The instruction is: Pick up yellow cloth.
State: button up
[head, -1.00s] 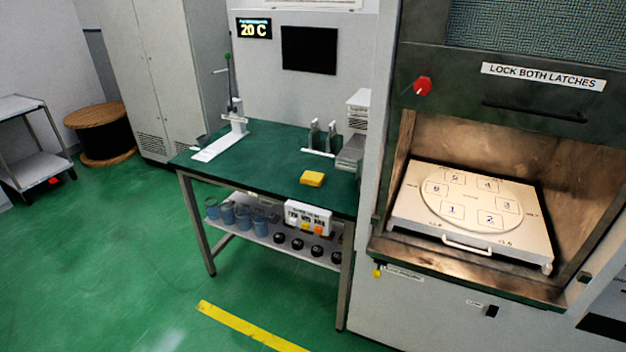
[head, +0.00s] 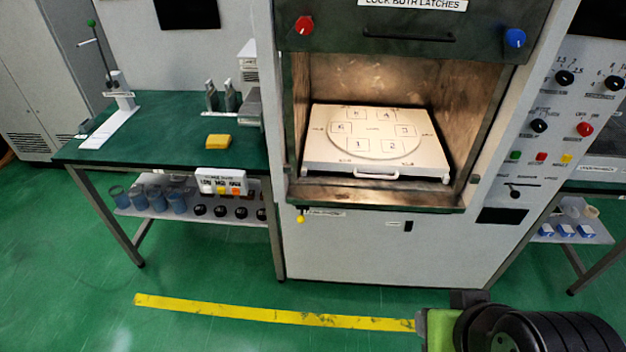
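The yellow cloth (head: 218,141) is a small folded block lying flat on the green top of the workbench (head: 165,150), near its front right part. Nothing touches it. Part of my arm shows at the bottom right of the head view, well away from the cloth. My gripper's fingers cannot be made out in this view.
Metal holders (head: 222,98) stand behind the cloth. A white stand (head: 120,95) is at the bench's left. Green floor in front is clear, with a yellow stripe (head: 270,316).

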aim_at(214, 141)
jog(key=i+j+u, duration=0.25)
jog(key=i+j, duration=0.3)
jog(key=j, duration=0.3)
jog(key=i+j+u, duration=0.25)
jog(key=i+j, duration=0.3)
jog(key=j, duration=0.15)
jog(key=i+j+u, duration=0.25)
jog(key=i+j, duration=0.4)
jog(key=i+j+u, duration=0.25)
jog(key=i+j, duration=0.2)
jog(key=i, duration=0.25)
